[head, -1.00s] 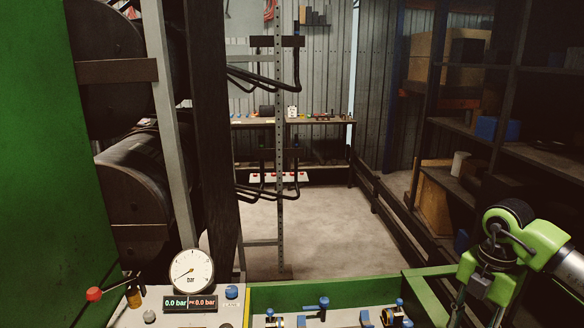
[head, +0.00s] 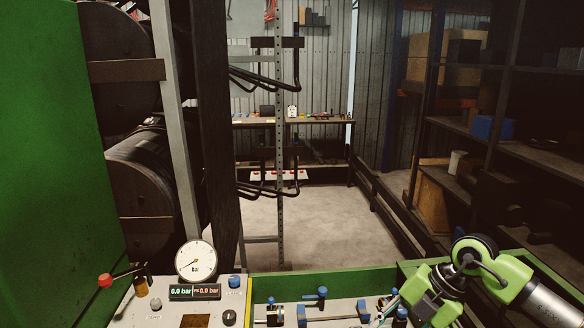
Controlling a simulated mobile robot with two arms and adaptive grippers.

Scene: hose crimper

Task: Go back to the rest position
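My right gripper (head: 428,300) is at the lower right, at the end of a green and grey arm that comes in from the right edge. It points down and to the left, over the right end of the green-framed bench (head: 345,282). Its fingertips are low in the picture and hard to make out, so I cannot tell whether they are open or shut. My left gripper is not in view.
A control panel (head: 150,309) with a pressure gauge (head: 196,261), a 0.0 bar display (head: 195,292) and a red-knobbed lever (head: 106,280) stands at the lower left. Blue-handled clamps (head: 322,294) sit on the bench. Dark shelves (head: 480,130) stand right. The floor (head: 315,225) beyond is clear.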

